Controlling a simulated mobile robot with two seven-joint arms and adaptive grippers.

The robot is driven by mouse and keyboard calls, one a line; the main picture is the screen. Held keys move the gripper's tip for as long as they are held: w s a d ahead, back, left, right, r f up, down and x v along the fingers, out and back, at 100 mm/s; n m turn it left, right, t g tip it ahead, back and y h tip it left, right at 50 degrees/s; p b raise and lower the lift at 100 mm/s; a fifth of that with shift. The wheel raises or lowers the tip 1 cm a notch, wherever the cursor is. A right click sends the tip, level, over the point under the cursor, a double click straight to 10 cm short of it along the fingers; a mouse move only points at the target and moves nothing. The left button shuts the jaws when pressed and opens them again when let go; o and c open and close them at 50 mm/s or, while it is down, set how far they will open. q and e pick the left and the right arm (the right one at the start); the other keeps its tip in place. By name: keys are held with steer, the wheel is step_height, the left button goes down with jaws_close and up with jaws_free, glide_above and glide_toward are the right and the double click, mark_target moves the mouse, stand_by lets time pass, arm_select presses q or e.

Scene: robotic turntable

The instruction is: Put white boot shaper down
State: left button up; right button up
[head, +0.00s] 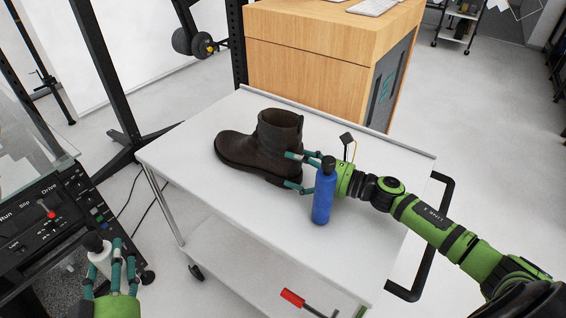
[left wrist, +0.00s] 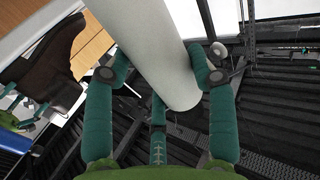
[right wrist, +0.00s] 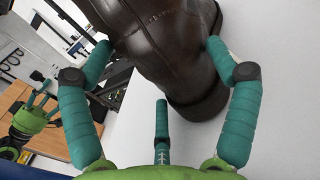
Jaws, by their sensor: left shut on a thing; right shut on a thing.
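A white cylinder, the white boot shaper (head: 101,262), has a dark top and stands at lower left in the head view. My left gripper (head: 118,254) is shut on it, with teal fingers around its side. It also fills the upper middle of the left wrist view (left wrist: 155,50). A dark brown boot (head: 250,148) stands upright on the white cart (head: 190,140), its toe to the left. My right gripper (head: 293,172) is shut on the boot's heel end, and the boot also shows between its fingers in the right wrist view (right wrist: 170,45).
A blue bottle (head: 322,200) with a dark top stands on the cart in front of my right wrist. A black control panel (head: 50,215) is at left, beside the white shaper. A red-handled tool (head: 293,298) lies low at the front. The cart's left front top is clear.

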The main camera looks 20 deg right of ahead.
arm_select(q)
steer(key=w+d+r+m+g+h, duration=0.1)
steer(key=w+d+r+m+h, duration=0.2)
steer(key=w+d, duration=0.45)
steer(key=w+d+r+m+h, duration=0.1)
steer(key=w+d+r+h, duration=0.2)
steer(key=w+d+r, duration=0.45)
arm_select(e)
steer(key=shift+f, duration=0.1)
arm_select(q)
steer(key=d+r+m+g+h, duration=0.25)
steer(key=d+r, duration=0.55)
steer(key=d, duration=0.4)
steer(key=d+r+m+g+h, duration=0.25)
steer(key=d+r, duration=0.45)
steer(key=d, duration=0.5)
step_height(320, 180, down, 10)
steer(key=shift+s+r+n+t+h, duration=0.25)
steer(key=shift+n+t+h, duration=0.05)
steer(key=shift+h, duration=0.1)
steer(key=shift+f, duration=0.15)
steer(key=shift+f, duration=0.45)
arm_select(e)
steer(key=shift+f, duration=0.1)
arm_select(q)
steer(key=o, duration=1.2)
steer(key=shift+c, duration=0.2)
